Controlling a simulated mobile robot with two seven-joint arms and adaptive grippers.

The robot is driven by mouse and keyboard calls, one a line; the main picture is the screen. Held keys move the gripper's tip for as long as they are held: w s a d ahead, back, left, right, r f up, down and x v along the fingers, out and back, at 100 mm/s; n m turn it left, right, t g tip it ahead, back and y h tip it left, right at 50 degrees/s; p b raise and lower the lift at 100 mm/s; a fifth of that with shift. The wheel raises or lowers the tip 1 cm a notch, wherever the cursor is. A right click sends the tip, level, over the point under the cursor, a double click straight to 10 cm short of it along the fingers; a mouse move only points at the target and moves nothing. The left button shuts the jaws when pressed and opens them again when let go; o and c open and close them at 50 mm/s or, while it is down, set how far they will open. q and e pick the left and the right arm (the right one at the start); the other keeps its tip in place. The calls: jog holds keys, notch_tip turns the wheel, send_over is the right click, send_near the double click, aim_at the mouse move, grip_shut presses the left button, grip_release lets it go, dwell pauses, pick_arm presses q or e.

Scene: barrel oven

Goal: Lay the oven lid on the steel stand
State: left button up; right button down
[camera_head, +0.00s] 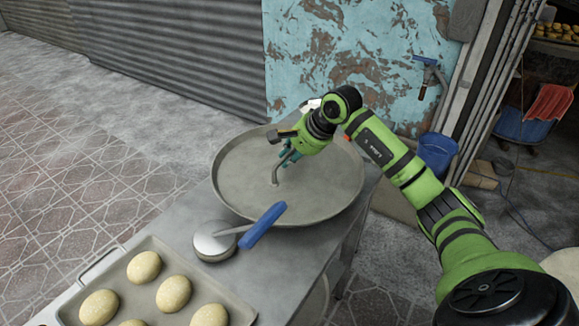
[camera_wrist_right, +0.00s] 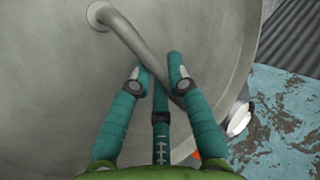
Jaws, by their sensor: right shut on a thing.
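The oven lid (camera_head: 237,182) is a wide, round, grey metal disc with a raised rim and a bent bar handle (camera_head: 274,178). It lies roughly level over the far part of the steel stand (camera_head: 286,268); I cannot tell whether its underside fully rests there. My right gripper (camera_head: 288,158) is shut on the handle, above the lid's middle. In the right wrist view, the teal fingers of the right gripper (camera_wrist_right: 161,74) are on either side of the handle (camera_wrist_right: 125,32), partly hiding it. My left gripper is not in view.
A round metal tool with a blue handle (camera_head: 264,225) lies on the stand just in front of the lid. A tray (camera_head: 160,262) of several dough balls is at the near left. A peeling blue wall (camera_head: 315,45) stands behind, and a blue bucket (camera_head: 437,152) at the right.

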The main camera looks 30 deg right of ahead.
aim_at(288, 169)
notch_tip(288, 169, down, 3)
jog(key=shift+r+p, duration=0.1)
jog(key=shift+p, duration=0.25)
jog(key=shift+f, duration=0.55)
jog(key=c, duration=1.2)
grip_release()
jog(key=shift+f, duration=0.15)
jog(key=b+v, duration=0.1)
jog(key=v, duration=1.1)
jog(key=shift+b, duration=0.3)
jog(key=shift+a, duration=0.1)
